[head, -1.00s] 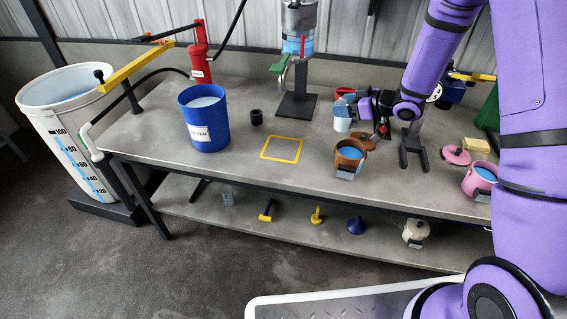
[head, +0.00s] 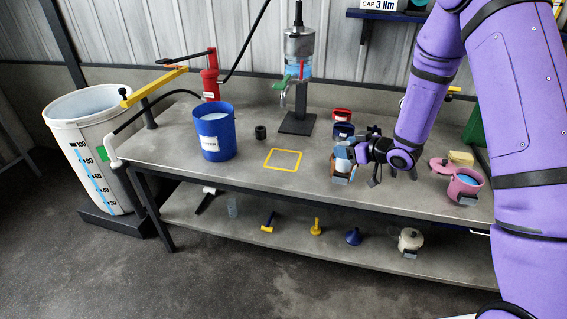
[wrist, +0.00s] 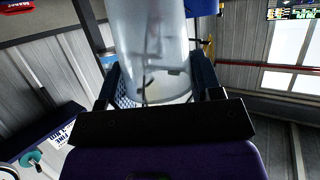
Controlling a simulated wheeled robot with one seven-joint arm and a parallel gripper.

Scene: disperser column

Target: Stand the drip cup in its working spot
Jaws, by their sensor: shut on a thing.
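My gripper (head: 354,152) is shut on a pale, clear cup (head: 342,152) above the right half of the bench. The wrist view shows the clear cup (wrist: 150,45) between the two fingers of my gripper (wrist: 155,85). It may be the drip cup; no label on it is readable. In the head view it overlaps a brown pot (head: 341,176), and I cannot tell whether they touch. The dispenser column (head: 298,50) stands at the back, with a green-handled tap (head: 283,84) above a black base plate (head: 297,124).
A yellow square outline (head: 283,160) on the bench is empty. A blue bucket (head: 214,132) and small black cylinder (head: 260,132) stand left of it. A pink pot (head: 465,187) is to the right.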

